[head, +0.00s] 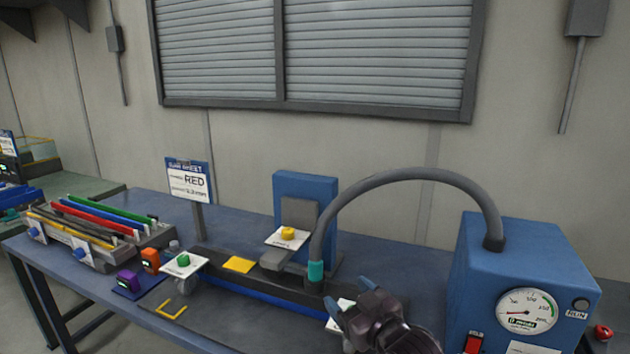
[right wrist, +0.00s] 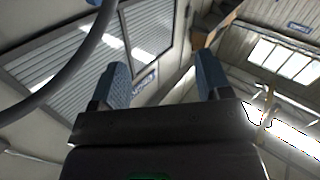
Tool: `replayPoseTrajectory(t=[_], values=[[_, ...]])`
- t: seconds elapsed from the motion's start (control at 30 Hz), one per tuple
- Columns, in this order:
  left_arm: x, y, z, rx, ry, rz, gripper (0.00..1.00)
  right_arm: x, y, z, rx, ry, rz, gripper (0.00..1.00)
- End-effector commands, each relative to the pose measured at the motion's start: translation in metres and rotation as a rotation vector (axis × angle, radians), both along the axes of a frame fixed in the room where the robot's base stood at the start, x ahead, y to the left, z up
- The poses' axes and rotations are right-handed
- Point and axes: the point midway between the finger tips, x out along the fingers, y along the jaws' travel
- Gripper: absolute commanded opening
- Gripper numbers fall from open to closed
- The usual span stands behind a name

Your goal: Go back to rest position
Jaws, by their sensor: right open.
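My right gripper (head: 364,297) is at the bottom of the head view, low over the front right of the blue workbench, in front of the hose end and left of the blue gauge box. In the right wrist view its two blue fingers (right wrist: 158,82) stand wide apart with nothing between them. That view looks up past the fingers to the shuttered window and the roof. A white plate (head: 340,314) beside the gripper is partly hidden by it. My left gripper does not show in either view.
A grey hose (head: 408,174) arches from the blue gauge box (head: 515,290) to a teal tip. A blue press (head: 307,190) stands behind. A rack of coloured strips (head: 85,235) is at left, near small orange (head: 150,260) and purple (head: 127,281) blocks. A sign (head: 188,183) stands behind them.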

Motion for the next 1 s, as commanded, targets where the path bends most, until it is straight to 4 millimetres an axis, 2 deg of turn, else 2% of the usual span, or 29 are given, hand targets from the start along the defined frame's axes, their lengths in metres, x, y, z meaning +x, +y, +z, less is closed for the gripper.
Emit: replayPoseTrajectory(t=[0.03,0.1,0.27,0.37,0.47,0.6,0.7,0.8,0.9,1.0], values=[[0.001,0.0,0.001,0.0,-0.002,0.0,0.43,-0.007,-0.016,-0.016,0.005,0.011,-0.041,0.71],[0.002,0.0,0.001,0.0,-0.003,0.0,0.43,-0.017,-0.038,-0.035,0.007,0.019,-0.095,0.71],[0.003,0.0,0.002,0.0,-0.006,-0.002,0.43,-0.048,-0.088,-0.083,0.001,0.07,-0.218,0.71],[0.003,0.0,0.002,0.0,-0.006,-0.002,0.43,-0.074,-0.118,-0.114,-0.007,0.123,-0.292,0.71],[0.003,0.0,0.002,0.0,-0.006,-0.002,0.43,-0.104,-0.146,-0.148,-0.018,0.196,-0.364,0.71],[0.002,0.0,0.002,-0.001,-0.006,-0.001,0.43,-0.156,-0.18,-0.194,-0.025,0.311,-0.452,0.71],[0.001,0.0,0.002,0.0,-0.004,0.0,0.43,-0.194,-0.198,-0.224,-0.033,0.393,-0.502,0.71],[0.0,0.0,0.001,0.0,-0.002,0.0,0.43,-0.227,-0.206,-0.246,-0.039,0.46,-0.532,0.71],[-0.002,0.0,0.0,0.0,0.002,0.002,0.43,-0.25,-0.209,-0.259,-0.044,0.506,-0.546,0.71],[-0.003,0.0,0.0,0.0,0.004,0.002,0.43,-0.263,-0.211,-0.266,-0.048,0.53,-0.553,0.71]])
